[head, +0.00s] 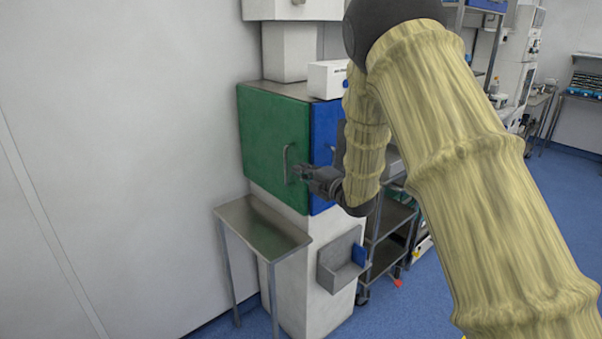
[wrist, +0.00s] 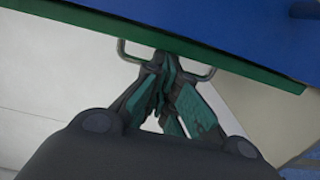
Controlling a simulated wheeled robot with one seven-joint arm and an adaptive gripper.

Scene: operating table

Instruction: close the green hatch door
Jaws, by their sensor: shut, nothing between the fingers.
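The green hatch door (head: 265,135) is on the left front of the tall white cabinet and carries a metal bar handle (head: 286,164). In the head view it looks about in line with the cabinet body; I cannot tell whether a small gap remains. In the wrist view the door (wrist: 245,77) is a narrow green strip with its handle (wrist: 205,72) projecting. My gripper (head: 297,172) is beside the handle, fingers shut and empty. In the wrist view the fingertips (wrist: 164,62) overlap the middle of the handle; contact is unclear.
A blue panel (head: 323,135) with its own handle adjoins the green door on the right. A small steel table (head: 263,228) stands below the door. A grey bracket (head: 342,258) juts from the cabinet base. A wheeled cart (head: 392,218) stands to the right; a white wall (head: 110,150) is left.

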